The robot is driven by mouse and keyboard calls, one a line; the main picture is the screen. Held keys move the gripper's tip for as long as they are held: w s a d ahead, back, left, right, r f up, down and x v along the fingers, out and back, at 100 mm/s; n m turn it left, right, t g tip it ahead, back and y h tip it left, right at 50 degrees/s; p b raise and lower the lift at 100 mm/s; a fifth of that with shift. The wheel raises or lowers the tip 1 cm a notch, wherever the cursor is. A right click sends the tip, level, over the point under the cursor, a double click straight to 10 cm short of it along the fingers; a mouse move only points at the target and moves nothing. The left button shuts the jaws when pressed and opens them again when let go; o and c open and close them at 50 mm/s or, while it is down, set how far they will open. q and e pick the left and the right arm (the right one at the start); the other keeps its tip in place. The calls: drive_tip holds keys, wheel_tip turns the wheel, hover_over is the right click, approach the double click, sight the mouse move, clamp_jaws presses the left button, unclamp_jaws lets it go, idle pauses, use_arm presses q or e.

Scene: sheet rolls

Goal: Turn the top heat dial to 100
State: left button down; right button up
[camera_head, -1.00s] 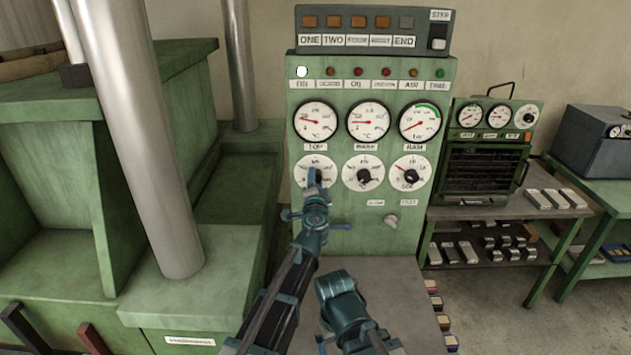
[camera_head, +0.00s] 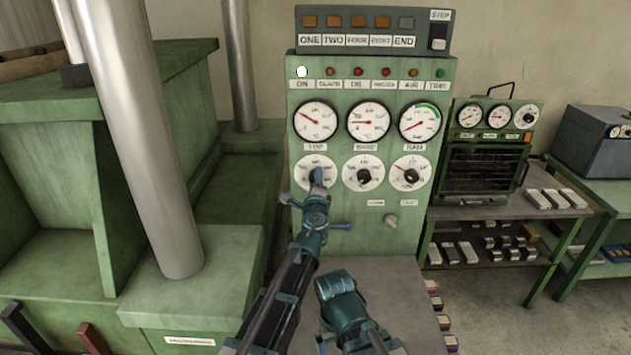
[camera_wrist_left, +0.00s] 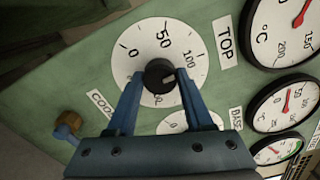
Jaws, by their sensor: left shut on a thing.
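The top heat dial (camera_head: 302,174) is the left one in the lower row on the green panel. In the left wrist view it is a white disc (camera_wrist_left: 132,62) marked 0, 50 and 100, with a black knob (camera_wrist_left: 159,73). My left gripper (camera_head: 318,177) is at this dial; its two blue fingers (camera_wrist_left: 158,84) are shut on the knob. A short pale mark on the knob points right, near the 100 side; its exact reading is unclear. The TOP gauge (camera_head: 316,121) is above the dial. My right arm shows at the bottom; its fingers are not visible.
Two similar dials (camera_head: 363,173) and (camera_head: 411,173) stand close to the right of it. A small knob (camera_head: 390,220) is below them. A large green press (camera_head: 60,190) with steel columns fills the left. A small oven (camera_head: 487,165) stands on a bench at right.

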use_arm(q)
drive_tip(key=shift+s+m, duration=0.1)
drive_tip(key=shift+m, duration=0.2)
drive_tip(key=shift+c, duration=1.4)
unclamp_jaws()
